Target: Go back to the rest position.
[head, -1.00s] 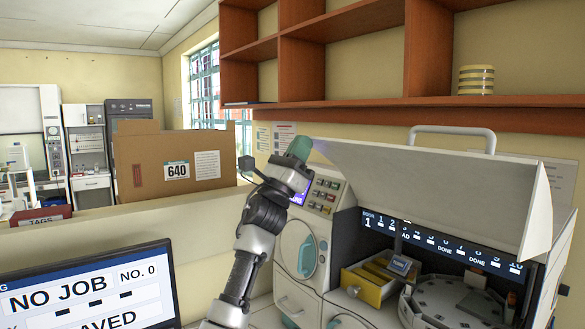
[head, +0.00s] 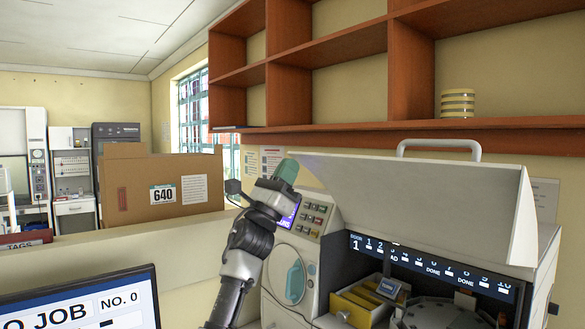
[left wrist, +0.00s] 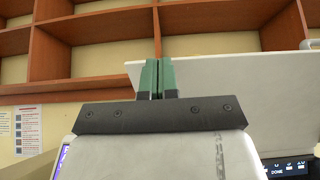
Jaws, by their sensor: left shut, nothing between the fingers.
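My left gripper (head: 286,172) is raised in front of the incubator's button panel, with its green fingers pointing up and away. In the left wrist view its two green fingers (left wrist: 156,78) are together with nothing between them. The incubator (head: 340,240) stands at the right with its white lid (head: 430,195) raised; the gripper is at the left of the lid. Whether they touch cannot be told. My right gripper is not in view.
A wooden shelf (head: 400,133) runs along the wall above and holds a striped stack (head: 457,103). A cardboard box (head: 160,190) marked 640 stands at the left behind a low partition (head: 100,248). A monitor (head: 85,305) is at the lower left.

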